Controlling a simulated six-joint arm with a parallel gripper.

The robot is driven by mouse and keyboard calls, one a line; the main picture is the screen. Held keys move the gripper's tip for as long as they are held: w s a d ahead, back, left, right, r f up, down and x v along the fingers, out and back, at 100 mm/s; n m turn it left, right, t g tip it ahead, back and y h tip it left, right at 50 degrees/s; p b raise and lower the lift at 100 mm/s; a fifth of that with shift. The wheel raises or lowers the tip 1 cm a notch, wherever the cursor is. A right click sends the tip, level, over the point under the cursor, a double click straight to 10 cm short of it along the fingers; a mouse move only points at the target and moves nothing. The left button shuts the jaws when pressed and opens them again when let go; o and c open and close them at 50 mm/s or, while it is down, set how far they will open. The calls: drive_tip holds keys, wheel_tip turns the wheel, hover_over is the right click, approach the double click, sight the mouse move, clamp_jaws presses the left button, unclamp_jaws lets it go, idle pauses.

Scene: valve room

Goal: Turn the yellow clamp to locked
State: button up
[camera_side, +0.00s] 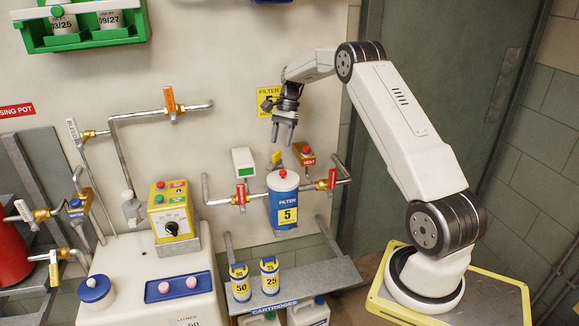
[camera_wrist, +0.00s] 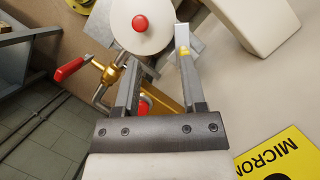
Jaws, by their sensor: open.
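The yellow clamp (camera_side: 277,157) shows as a small yellow tab behind the white lid of the blue filter housing (camera_side: 284,208). My gripper (camera_side: 282,142) points down, open and empty, above the clamp and lid. In the wrist view, my gripper (camera_wrist: 158,66) has its fingers apart, with the white lid (camera_wrist: 158,38) and its red knob beyond them.
Red-handled valves (camera_side: 241,194) and (camera_side: 331,179) flank the housing on pipes. A white box (camera_side: 243,161) and a red-topped vent valve (camera_side: 304,153) stand close behind. A yellow sign (camera_side: 268,101) is on the wall. Cartridges (camera_side: 240,282) sit on a shelf below.

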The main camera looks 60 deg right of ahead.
drive_tip(key=s+a+r, duration=0.5)
drive_tip(key=s+r, duration=0.1)
drive_tip(key=s, duration=0.3)
drive_tip(key=shift+s, duration=0.25)
idle(0.4)
drive_tip(key=h, duration=0.4)
hover_over(276, 152)
wheel_tip(276, 152, down, 5)
drive_tip(key=shift+f, duration=0.2)
drive_tip(key=shift+f, duration=3.9)
clamp_jaws()
